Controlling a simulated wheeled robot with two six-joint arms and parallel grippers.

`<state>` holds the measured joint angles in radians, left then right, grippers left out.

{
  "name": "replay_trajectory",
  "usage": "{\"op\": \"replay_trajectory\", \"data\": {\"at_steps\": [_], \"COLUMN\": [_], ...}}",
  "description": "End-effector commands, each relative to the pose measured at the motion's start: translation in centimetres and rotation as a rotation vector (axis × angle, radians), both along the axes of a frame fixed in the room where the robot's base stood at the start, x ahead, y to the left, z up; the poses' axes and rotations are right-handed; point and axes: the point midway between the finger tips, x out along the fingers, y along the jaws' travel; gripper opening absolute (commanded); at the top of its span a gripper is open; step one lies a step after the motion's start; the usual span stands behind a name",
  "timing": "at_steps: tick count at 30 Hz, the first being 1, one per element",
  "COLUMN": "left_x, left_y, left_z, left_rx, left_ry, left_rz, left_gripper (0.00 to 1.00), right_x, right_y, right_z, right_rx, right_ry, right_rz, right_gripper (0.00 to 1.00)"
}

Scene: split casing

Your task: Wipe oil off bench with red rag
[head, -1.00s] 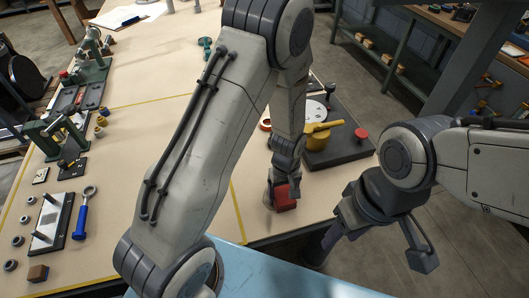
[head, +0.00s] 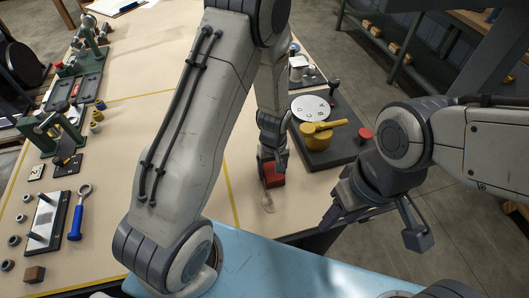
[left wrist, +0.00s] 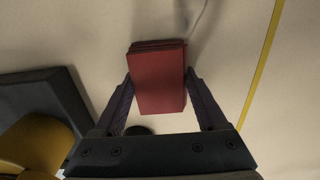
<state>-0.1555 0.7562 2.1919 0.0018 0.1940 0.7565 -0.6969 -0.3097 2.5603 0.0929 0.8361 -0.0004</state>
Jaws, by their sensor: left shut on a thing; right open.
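The folded red rag (head: 272,180) is held between the fingers of my left gripper (head: 270,166), low at the bench top near its front edge. In the left wrist view the rag (left wrist: 158,78) sits between both dark fingers; whether it touches the bench I cannot tell. A small shiny oil smear (head: 267,204) lies on the bench just nearer to me than the rag. A faint streak (left wrist: 200,16) shows beyond the rag in the left wrist view. My right gripper (head: 374,232) is open and empty, off the bench's right front corner.
A blue-handled tool (head: 76,222) and several small parts lie at the left.

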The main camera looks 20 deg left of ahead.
Motion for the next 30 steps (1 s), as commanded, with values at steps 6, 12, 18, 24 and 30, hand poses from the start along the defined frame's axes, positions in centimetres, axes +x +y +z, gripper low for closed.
{"op": "replay_trajectory", "data": {"at_steps": [6, 12, 18, 24, 30], "left_x": [0.0, 0.0, 0.0, -0.1, -0.1], "left_y": [-0.1, -0.1, -0.1, -0.1, -0.1], "left_z": [3.2, 5.1, 6.9, 7.8, 7.7], "left_rx": [0.000, 0.000, 0.000, 0.000, 0.000], "left_ry": [0.000, 0.000, 0.000, 0.000, 0.000], "left_rz": [-0.002, -0.002, -0.002, -0.001, -0.001], "left_gripper": [0.14, 0.14, 0.14, 0.14, 0.14], "right_x": [0.0, 0.0, 0.0, 0.0, 0.0], "right_y": [0.0, 0.0, 0.0, 0.0, 0.0], "right_z": [2.4, 3.9, 5.5, 6.2, 6.1], "right_rx": [0.001, 0.001, 0.001, 0.001, 0.000], "right_ry": [-0.001, -0.001, -0.001, -0.001, 0.000], "right_rz": [0.000, 0.000, 0.000, -0.001, -0.001], "right_gripper": [0.50, 0.50, 0.50, 0.50, 0.50]}}
